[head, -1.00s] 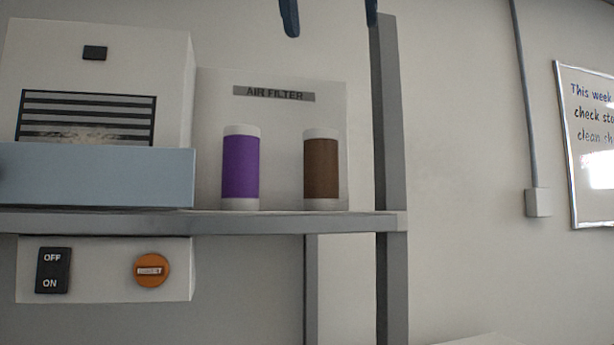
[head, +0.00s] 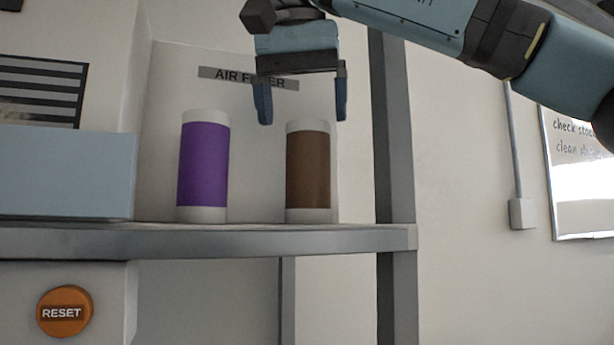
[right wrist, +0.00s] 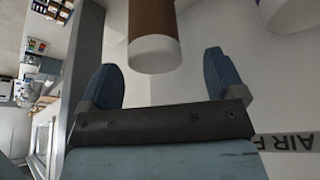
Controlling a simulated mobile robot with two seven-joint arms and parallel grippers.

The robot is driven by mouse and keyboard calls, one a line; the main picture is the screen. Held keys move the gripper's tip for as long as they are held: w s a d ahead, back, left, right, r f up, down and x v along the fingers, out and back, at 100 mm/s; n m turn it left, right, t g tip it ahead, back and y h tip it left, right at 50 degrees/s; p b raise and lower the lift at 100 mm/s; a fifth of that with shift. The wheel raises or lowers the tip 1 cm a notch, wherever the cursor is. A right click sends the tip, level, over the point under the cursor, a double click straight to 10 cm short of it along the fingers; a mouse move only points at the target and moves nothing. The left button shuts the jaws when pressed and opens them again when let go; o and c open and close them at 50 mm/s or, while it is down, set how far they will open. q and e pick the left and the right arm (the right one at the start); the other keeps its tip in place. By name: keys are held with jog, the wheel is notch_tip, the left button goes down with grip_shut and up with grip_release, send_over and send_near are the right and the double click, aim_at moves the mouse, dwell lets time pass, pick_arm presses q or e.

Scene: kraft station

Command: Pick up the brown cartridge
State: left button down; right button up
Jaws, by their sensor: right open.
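The brown cartridge (head: 308,172) stands upright on the shelf, with white end caps. My right gripper (head: 302,118) is open and empty, with its fingertips just above the cartridge's top in the head view. In the right wrist view the brown cartridge (right wrist: 154,30) shows its white cap ahead of the gap between the open fingers (right wrist: 160,75). No contact between fingers and cartridge shows. My left gripper is not in view.
A purple cartridge (head: 204,165) stands to the left on the same shelf (head: 230,241). Behind is a panel labelled AIR FILTER (head: 222,75). A grey post (head: 391,170) rises close on the right. An orange RESET button (head: 64,312) is below the shelf.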

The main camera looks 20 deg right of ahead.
aim_at(308, 141)
jog(key=shift+s+f, duration=0.15)
jog(key=shift+f, duration=0.2)
jog(key=x, duration=0.4)
jog(key=shift+d, duration=0.3)
jog(key=shift+f, duration=0.1)
jog(key=shift+a, duration=0.15)
jog(key=shift+c, duration=0.2)
jog(key=shift+s+r, duration=0.2)
jog(key=shift+s, duration=0.05)
jog(key=c, duration=0.4)
jog(key=shift+s, duration=0.1)
jog(key=c, duration=0.7)
jog(key=shift+w, duration=0.2)
